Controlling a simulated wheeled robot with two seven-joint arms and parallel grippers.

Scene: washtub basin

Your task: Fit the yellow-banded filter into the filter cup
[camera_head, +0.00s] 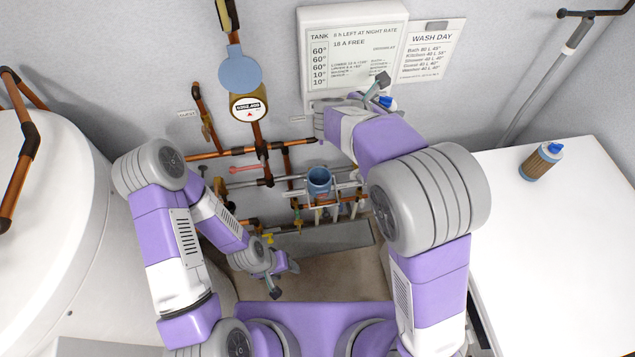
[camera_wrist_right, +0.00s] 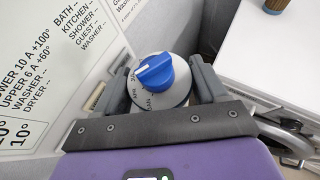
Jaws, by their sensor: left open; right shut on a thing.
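My right gripper (camera_wrist_right: 160,84) is shut on a round grey-white piece (camera_wrist_right: 165,97) with a blue knob (camera_wrist_right: 155,72) and small dark markings. In the head view that gripper (camera_head: 382,90) is high, by the wall panel's lower right, and its arm hides most of the piece. No yellow band shows on it. A tan-brown, blue-capped filter (camera_head: 538,164) stands on the white counter; its band colour is unclear. A blue open cup (camera_head: 319,178), apparently the filter cup, sits among the pipes at the centre. My left gripper (camera_head: 284,279) is open and empty, low over the basin.
The white counter (camera_head: 550,260) at the right is mostly clear. Copper pipes and valves (camera_head: 262,150) run around the cup. A white tank (camera_head: 60,220) fills the left. A tank panel (camera_head: 350,50) and wash-day sheet (camera_head: 430,52) are on the wall.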

